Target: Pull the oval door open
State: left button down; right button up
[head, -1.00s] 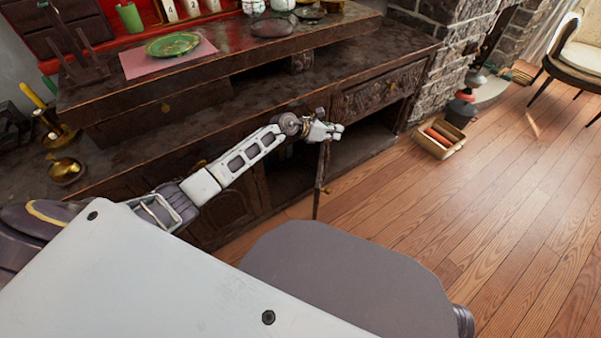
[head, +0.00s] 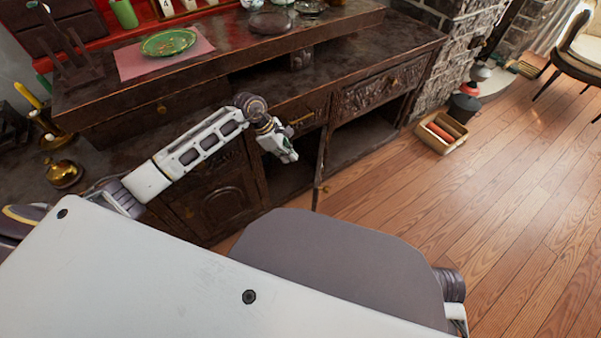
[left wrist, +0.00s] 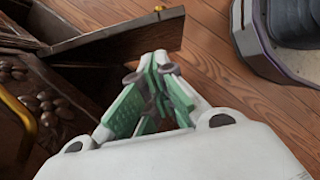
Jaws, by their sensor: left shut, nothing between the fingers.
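A dark wooden cabinet door (head: 319,170) stands swung out from the low cabinet, seen nearly edge-on, with a small brass knob (head: 325,188). Its face is too foreshortened to tell its carving. It shows as a brown panel (left wrist: 125,38) beyond the fingers in the left wrist view. A shut door (head: 222,200) with a rounded carved panel is farther left. My left gripper (head: 290,157) is left of the swung-out door, in front of the dark opening, pointing down. Its green-padded fingers (left wrist: 157,58) are together and empty, apparently apart from the door. My right gripper is out of view.
The cabinet's right bay (head: 362,137) is open below a carved drawer (head: 385,88). A brass drawer handle (left wrist: 18,125) lies close to my left wrist. A small crate (head: 441,130) sits on the floor; the wooden floor (head: 510,200) at right is mostly clear.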

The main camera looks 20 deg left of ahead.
pick_arm(q)
jog(key=shift+s+a+r+m+g+y, duration=0.15)
jog(key=shift+s+a+m+g+y, duration=0.2)
jog(key=shift+s+a, duration=0.5)
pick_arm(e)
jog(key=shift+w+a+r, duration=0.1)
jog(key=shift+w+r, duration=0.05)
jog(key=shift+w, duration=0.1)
pick_arm(q)
jog(key=shift+d, duration=0.1)
